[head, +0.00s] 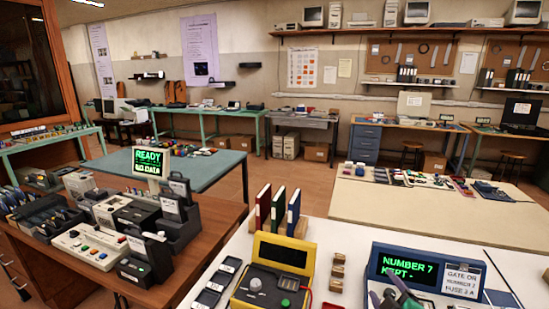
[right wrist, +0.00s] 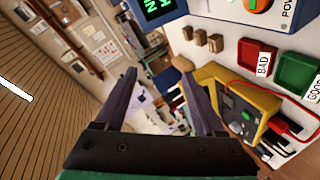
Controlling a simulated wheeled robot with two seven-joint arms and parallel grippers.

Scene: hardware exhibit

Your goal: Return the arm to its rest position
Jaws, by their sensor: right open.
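My right gripper (head: 396,296) shows at the bottom edge of the head view, in front of the blue device (head: 384,250). Only part of it shows there. In the right wrist view its two dark fingers stand well apart, with nothing between them (right wrist: 158,76). The left gripper is not in view.
A yellow tester (head: 265,288), small brown blocks (head: 337,272) and upright binders (head: 278,210) stand on the white table. In the wrist view, a red tray (right wrist: 255,58) and green tray (right wrist: 296,74) are close by. The blue device's screen reads "NUMBER 7 KEPT".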

